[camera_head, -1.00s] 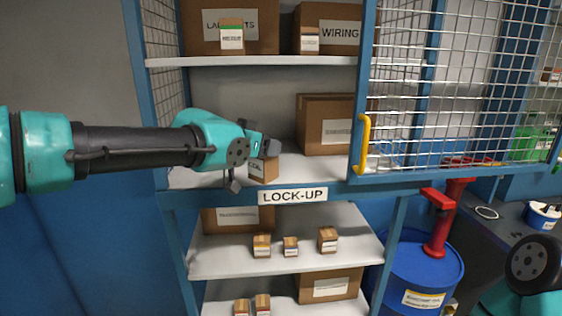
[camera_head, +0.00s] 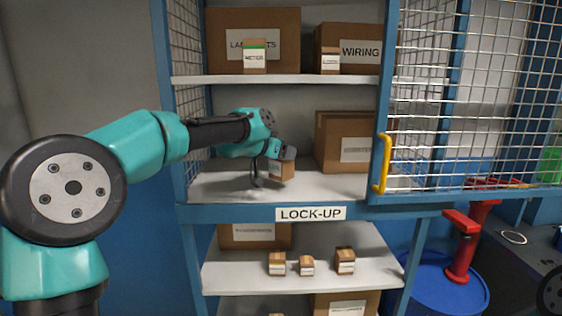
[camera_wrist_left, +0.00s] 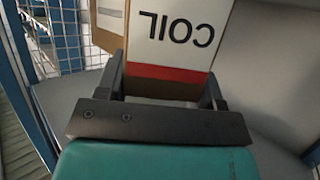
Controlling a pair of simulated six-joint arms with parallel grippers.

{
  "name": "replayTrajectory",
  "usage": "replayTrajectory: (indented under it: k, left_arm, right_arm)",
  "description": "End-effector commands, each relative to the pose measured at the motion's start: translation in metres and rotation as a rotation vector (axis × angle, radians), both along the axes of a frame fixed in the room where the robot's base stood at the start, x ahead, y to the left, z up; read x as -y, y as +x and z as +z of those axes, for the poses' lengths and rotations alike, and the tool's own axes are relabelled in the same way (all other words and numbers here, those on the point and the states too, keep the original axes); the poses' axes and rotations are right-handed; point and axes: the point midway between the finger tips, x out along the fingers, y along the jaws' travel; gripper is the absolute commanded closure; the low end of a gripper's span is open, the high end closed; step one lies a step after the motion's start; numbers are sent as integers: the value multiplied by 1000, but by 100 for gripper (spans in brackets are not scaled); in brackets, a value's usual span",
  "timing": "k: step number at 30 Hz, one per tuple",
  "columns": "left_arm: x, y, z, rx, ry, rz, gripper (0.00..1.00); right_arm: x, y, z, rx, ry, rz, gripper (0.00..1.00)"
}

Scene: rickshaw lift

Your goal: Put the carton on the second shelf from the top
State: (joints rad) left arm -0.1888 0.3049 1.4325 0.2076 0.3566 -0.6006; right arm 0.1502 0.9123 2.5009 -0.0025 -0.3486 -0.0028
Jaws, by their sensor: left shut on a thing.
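My left gripper (camera_head: 273,165) reaches into the lock-up cabinet over its second shelf from the top (camera_head: 330,186). It is shut on a small brown carton (camera_head: 284,170), which is at or just above the shelf; I cannot tell if it touches. In the left wrist view the carton (camera_wrist_left: 172,40) sits between the two fingers. Its white label reads COIL upside down, with a red band along it. My right gripper is not in view.
A large brown box (camera_head: 345,140) stands on the same shelf to the right. The top shelf (camera_head: 290,79) above holds boxes. The mesh door (camera_head: 470,90) with a yellow handle (camera_head: 382,163) is at the right. Small cartons stand on the shelf below.

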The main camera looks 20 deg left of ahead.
Motion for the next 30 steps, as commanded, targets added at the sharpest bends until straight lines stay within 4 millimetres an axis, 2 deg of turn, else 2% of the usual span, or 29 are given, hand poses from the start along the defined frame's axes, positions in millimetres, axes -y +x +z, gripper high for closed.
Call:
replayTrajectory:
  k: [1,5,15,24,30]
  left_arm:
    - [-3,8,0,1,-1,2,75]
    - [-6,17,-1,2,0,1,75]
    - [-6,18,-2,1,0,0,75]
    - [-7,18,-33,0,0,1,75]
    - [-7,18,-36,2,0,1,75]
  right_arm:
    - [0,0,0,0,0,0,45]
    - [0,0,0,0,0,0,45]
    - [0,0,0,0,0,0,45]
    - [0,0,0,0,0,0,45]
    - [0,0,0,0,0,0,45]
